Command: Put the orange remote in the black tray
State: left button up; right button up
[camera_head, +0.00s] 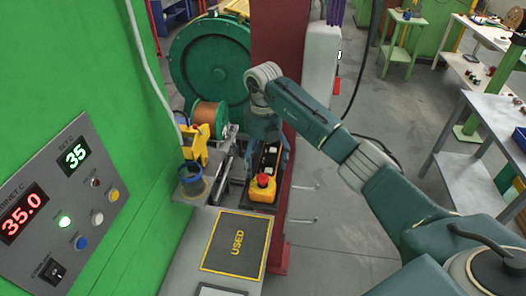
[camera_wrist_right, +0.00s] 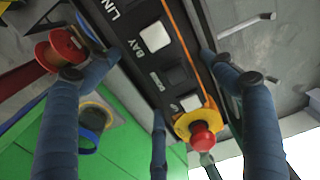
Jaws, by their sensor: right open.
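The orange remote (camera_head: 262,193) lies lengthwise on the machine's ledge, its yellow-orange end with a red button facing me. In the right wrist view the remote (camera_wrist_right: 160,60) has a black face with pale buttons and an orange edge. My right gripper (camera_head: 266,145) is open over the remote's far part; its blue-grey fingers (camera_wrist_right: 165,85) spread on either side of it. Contact cannot be told. A flat dark area with a yellow border marked USED (camera_head: 220,258), perhaps the black tray, lies nearer to me. My left gripper is out of view.
A copper spool (camera_head: 208,118), a yellow device (camera_head: 193,145) and a blue-rimmed cup (camera_head: 192,182) stand left of the remote. A dark red post (camera_head: 275,50) rises behind. A green cabinet with a control panel (camera_head: 60,205) borders the left.

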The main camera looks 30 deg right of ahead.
aim_at(262, 161)
notch_tip(262, 161, up, 7)
jog(key=b, duration=0.3)
jog(key=shift+w+a+f, duration=0.1)
notch_tip(262, 161, up, 5)
jog(key=shift+f, duration=0.15)
